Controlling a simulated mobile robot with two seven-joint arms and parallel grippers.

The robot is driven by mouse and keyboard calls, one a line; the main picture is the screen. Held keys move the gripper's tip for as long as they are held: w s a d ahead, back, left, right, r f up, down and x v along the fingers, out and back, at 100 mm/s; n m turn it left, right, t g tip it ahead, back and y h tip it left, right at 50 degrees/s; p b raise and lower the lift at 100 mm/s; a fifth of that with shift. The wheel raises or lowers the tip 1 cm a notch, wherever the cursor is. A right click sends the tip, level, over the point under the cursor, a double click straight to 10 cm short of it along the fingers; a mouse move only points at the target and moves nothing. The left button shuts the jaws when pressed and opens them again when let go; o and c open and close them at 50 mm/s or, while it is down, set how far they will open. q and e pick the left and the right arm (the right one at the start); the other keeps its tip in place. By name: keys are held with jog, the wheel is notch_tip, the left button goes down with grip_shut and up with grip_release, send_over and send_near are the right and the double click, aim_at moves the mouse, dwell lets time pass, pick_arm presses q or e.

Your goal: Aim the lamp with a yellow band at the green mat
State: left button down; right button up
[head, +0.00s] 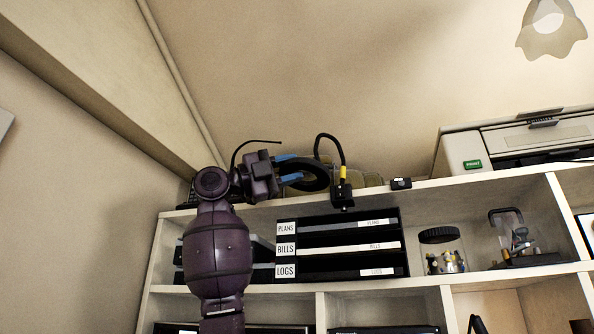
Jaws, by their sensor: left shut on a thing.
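The lamp with a yellow band (343,172) is clamped at the front edge of the shelf unit's top. Its thin black neck (329,137) arches up and to the left. Its dark round head (317,176) hangs at the left of the band. My left gripper (294,170), with blue fingers, comes from the left and is shut on the lamp head at its left rim. The exact contact is partly hidden. I see no green mat in this view. My right gripper is not in view.
Black trays labelled PLANS, BILLS and LOGS (340,247) fill the cubby below. A glass jar (441,252) stands to their right. A printer (520,140) sits on top at right. A thin black curved stem (257,142) rises behind my gripper. Space above the lamp is clear.

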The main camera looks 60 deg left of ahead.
pick_arm(q)
jog(key=shift+s+r, duration=0.15)
jog(key=c, duration=1.2)
grip_release()
jog(key=o, duration=0.3)
jog(key=shift+s+d, duration=0.1)
jog(key=shift+d, duration=0.1)
jog(key=shift+a, duration=0.15)
jog(key=shift+s, duration=0.1)
jog(key=b+v, duration=0.3)
jog(key=v, duration=0.7)
jog(key=shift+s, duration=0.2)
